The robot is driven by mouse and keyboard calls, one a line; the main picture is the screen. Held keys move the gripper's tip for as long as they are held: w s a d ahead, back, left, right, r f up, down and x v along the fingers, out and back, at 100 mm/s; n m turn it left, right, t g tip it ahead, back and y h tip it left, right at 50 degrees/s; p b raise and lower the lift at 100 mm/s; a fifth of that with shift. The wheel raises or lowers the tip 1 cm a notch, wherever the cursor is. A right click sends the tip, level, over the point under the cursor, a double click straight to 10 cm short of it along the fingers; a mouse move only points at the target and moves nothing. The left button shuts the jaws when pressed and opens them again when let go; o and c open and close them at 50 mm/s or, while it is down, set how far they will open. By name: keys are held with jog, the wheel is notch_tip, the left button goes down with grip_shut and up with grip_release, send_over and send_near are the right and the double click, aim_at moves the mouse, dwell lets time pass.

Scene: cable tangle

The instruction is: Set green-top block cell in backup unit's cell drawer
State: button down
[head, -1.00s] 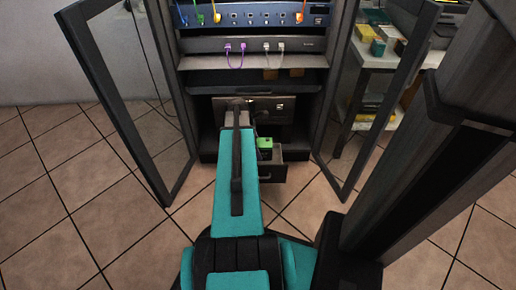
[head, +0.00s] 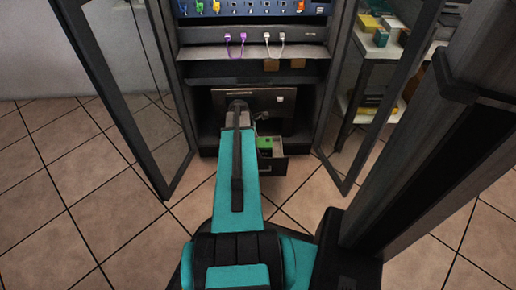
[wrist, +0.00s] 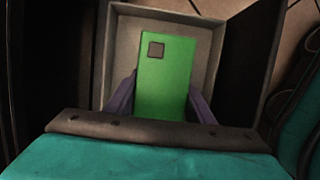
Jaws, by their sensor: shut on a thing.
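The green-top block cell (head: 264,142) is at the open cell drawer (head: 272,168) low in the rack. In the wrist view the block's bright green top (wrist: 165,75), with a small dark square on it, sits within the drawer's grey walls (wrist: 212,45). My gripper (wrist: 163,104) is shut on the block, one purple-grey finger on each side. The block looks lowered between the drawer walls; whether its base touches the drawer floor is hidden. The backup unit (head: 255,103) is the dark box behind the drawer, partly covered by my arm.
Open glass doors stand at the left (head: 125,100) and right (head: 375,100) of the rack. Purple and white cables (head: 235,40) hang from a panel above. A shelf table (head: 372,55) with boxes stands behind the right door. The tiled floor in front is clear.

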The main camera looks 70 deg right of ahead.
dwell(0.3)
jog(key=c, duration=0.8)
grip_release()
jog(key=shift+c, duration=0.2)
jog(key=p+v, duration=0.5)
jog(key=v, duration=0.7)
jog(key=shift+s, duration=0.15)
